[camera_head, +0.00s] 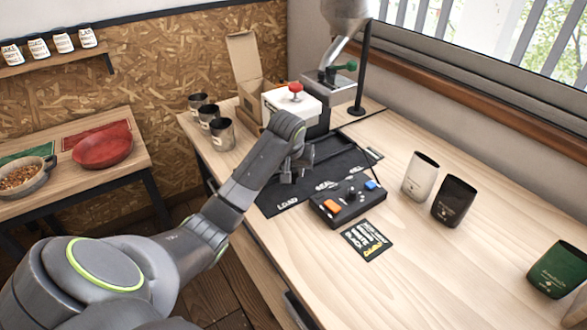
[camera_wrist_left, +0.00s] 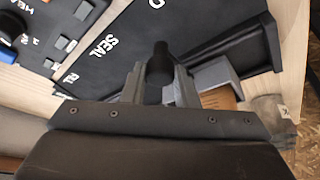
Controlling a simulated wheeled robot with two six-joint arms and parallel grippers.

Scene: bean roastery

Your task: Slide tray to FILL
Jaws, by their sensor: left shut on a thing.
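My left gripper (camera_head: 290,178) is over the black mat (camera_head: 270,206) on the bench. In the wrist view my left gripper (camera_wrist_left: 160,92) is shut on a dark upright knob (camera_wrist_left: 160,58), which appears to be the tray's handle. The tray itself is mostly hidden by my arm and fingers; a grey angled piece (camera_wrist_left: 215,74) shows beside the fingers. The mat carries the white words LOAD (camera_head: 288,204) and SEAL (camera_wrist_left: 99,47), with a further label I cannot read clearly. My right gripper is not in view.
A control box (camera_head: 347,204) with orange and blue buttons sits at the mat's front right edge, near a black card (camera_head: 366,240). Metal cups (camera_head: 221,134) stand left; white (camera_head: 420,177) and black (camera_head: 454,201) bags stand right.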

